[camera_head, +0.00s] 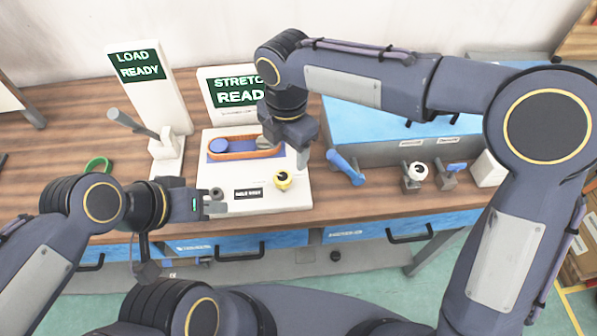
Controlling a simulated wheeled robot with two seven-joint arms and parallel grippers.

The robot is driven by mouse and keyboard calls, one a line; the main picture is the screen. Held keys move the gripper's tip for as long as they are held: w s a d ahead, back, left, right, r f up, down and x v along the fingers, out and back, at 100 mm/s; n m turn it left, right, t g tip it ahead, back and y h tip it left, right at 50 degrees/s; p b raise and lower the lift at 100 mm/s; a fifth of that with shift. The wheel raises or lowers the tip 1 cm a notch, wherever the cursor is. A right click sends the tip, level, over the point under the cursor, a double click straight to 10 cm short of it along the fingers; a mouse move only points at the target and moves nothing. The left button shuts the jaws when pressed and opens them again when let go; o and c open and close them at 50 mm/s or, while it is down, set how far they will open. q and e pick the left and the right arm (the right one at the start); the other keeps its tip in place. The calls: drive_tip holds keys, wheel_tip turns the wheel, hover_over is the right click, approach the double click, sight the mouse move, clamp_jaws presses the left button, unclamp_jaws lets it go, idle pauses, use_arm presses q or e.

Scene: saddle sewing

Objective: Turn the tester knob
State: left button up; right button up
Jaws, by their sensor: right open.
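The tester (292,197) is a white box on the wooden bench with a screen (233,93) reading "STRETCH READY". An orange belt loop (236,155) lies in its recess around a blue round part (220,146).
A white stand with a "LOAD READY" screen (138,65) and a grey lever (133,125) stands left of the tester. A green ring (98,165) lies further left. A blue-topped grey box (400,130) with several handles in front is at right.

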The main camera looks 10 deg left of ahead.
sight(283, 176)
drive_tip(key=shift+s+a+f+n, duration=0.2)
drive_tip(key=shift+a+f+n, duration=0.1)
drive_tip(key=shift+a+n, duration=0.3)
drive_tip(key=shift+a+f, duration=0.15)
drive_tip(key=shift+f, duration=0.15)
wheel_tip(283, 176, down, 7)
drive_tip(key=shift+f+p, duration=0.2)
drive_tip(key=shift+p, duration=0.25)
drive_tip(key=c, duration=1)
